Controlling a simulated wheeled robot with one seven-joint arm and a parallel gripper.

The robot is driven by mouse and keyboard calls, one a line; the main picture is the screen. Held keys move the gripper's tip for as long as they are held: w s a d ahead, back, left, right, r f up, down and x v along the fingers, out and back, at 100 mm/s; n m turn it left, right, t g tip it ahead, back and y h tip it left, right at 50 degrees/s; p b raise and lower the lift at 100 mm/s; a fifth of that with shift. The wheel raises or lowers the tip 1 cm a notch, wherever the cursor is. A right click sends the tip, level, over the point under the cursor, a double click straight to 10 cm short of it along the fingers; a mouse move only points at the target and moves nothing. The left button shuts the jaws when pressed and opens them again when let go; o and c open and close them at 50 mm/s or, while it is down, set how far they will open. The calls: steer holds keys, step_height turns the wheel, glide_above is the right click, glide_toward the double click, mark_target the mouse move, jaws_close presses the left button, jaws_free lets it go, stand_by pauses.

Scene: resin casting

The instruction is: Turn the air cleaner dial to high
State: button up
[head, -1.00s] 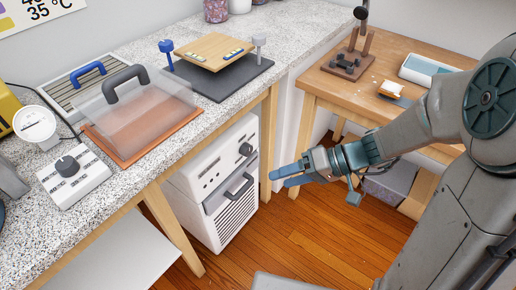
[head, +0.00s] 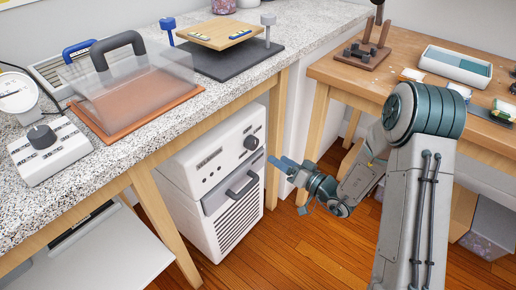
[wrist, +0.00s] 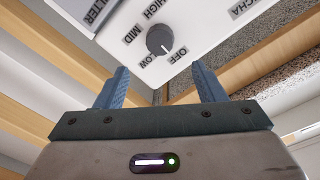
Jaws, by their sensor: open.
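The air cleaner (head: 231,205) is a white box with a grille and a dark handle, standing on the floor under the counter. Its dark round dial (head: 251,142) is at the upper right of its front. The wrist view shows the dial (wrist: 160,40) close up, with OFF, LOW, MID and HIGH printed around it. A small light mark on the knob's lower edge seems to lie between LOW and OFF, but I cannot tell exactly. My gripper (head: 281,165) is open and empty, in front of the dial and apart from it. Its two blue fingers (wrist: 160,82) point towards the panel.
The counter edge (head: 150,165) overhangs the air cleaner, and a wooden leg (head: 274,135) stands just right of it. Another white box with a dark knob (head: 42,137) is on the counter. A wooden table (head: 350,80) stands at right. Floor in front is clear.

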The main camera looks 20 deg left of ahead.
mark_target(255, 145)
steer(key=b+x, duration=0.1)
steer(key=x, duration=0.9)
steer(key=c, duration=1)
